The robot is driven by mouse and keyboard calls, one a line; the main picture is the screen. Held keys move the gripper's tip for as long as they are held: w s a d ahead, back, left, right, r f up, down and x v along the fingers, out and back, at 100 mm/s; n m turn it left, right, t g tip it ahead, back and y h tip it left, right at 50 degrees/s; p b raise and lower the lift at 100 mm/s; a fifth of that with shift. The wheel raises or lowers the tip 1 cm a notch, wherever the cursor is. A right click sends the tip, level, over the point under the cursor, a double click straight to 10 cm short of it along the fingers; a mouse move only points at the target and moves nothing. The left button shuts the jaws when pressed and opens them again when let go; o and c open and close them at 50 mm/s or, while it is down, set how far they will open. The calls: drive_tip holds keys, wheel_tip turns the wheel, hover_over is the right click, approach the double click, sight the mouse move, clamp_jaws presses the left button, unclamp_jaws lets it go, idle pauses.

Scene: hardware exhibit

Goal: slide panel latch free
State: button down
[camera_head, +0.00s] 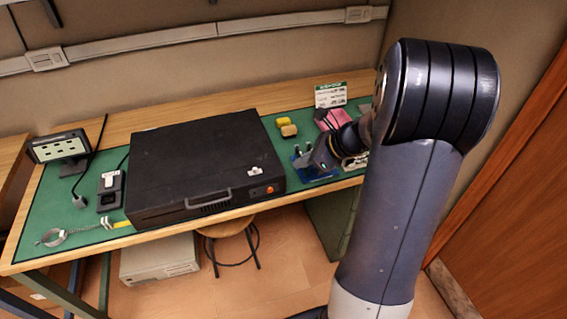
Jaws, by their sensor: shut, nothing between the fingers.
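A large black panelled case (190,160) lies flat on the green mat of the workbench. A grey bar handle (208,199) runs along its front edge. A small light-coloured piece (255,170) sits on its top near the front right corner; I cannot tell whether this is the latch. An orange round button (269,189) is on the front face at the right. My gripper (308,165) is shut and empty. It is to the right of the case, low over a blue item, and apart from the case. My arm hides part of the bench's right end.
Yellow blocks (287,126), a pink item (336,119) and a printed sign (330,95) stand at the back right. A small display (61,147) and a black device (111,190) are at left. A stool (231,230) and a beige box (160,258) are below the bench.

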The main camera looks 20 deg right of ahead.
sight(250, 175)
drive_tip(key=x, duration=0.8)
drive_tip(key=shift+w+a+f, duration=0.15)
drive_tip(key=shift+a+f, duration=0.1)
drive_tip(key=w+a, duration=0.1)
drive_tip(key=w+a+p, duration=0.1)
drive_tip(key=shift+a+f, duration=0.1)
drive_tip(key=shift+a, duration=0.25)
drive_tip(key=shift+w+a, duration=0.35)
drive_tip(key=shift+a, duration=1.25)
drive_tip(key=shift+d, duration=0.1)
